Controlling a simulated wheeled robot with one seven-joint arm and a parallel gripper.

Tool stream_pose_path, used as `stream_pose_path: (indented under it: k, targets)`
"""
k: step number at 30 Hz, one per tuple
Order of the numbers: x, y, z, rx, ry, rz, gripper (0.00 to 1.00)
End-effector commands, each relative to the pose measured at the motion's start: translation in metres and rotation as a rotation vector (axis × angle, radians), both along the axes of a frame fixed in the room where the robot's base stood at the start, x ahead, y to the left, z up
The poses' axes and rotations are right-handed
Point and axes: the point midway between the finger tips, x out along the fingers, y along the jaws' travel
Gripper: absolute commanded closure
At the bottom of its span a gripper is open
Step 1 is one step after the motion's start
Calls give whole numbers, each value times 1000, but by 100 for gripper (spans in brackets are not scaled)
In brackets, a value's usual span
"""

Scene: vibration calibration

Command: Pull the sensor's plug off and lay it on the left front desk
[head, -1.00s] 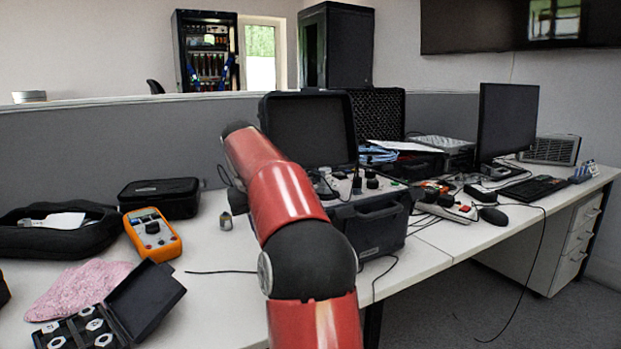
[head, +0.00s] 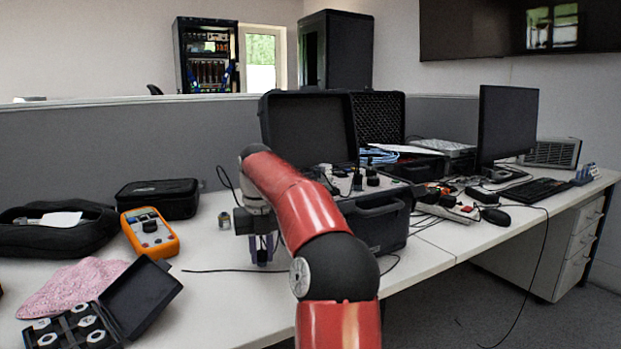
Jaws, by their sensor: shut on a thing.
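My gripper (head: 262,252) points down over the white desk, left of the open black case. Its jaws are shut on the plug, which is small and mostly hidden between the fingers. A thin black cable (head: 215,270) lies on the desk and runs up to the fingertips from the left. A small grey cylinder with a yellowish band (head: 225,220), which looks like the sensor, stands on the desk just left of my gripper, apart from it.
The open case (head: 375,222) with its instrument panel stands right of my gripper. An orange multimeter (head: 150,232), a black pouch (head: 158,198), a pink cloth (head: 75,287) and an open black box of parts (head: 140,298) lie on the left. Bare desk (head: 215,310) shows at front left.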

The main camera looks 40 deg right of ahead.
Motion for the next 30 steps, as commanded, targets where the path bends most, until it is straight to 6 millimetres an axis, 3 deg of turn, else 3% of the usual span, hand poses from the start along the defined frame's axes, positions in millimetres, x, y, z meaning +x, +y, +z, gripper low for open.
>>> stream_pose_path:
  k: [25, 26, 30]
  targets:
    - [0, 0, -7, -1, 0, 0, 100]
    - [0, 0, -7, -1, 0, 0, 76]
    - [0, 0, -7, -1, 0, 0, 58]
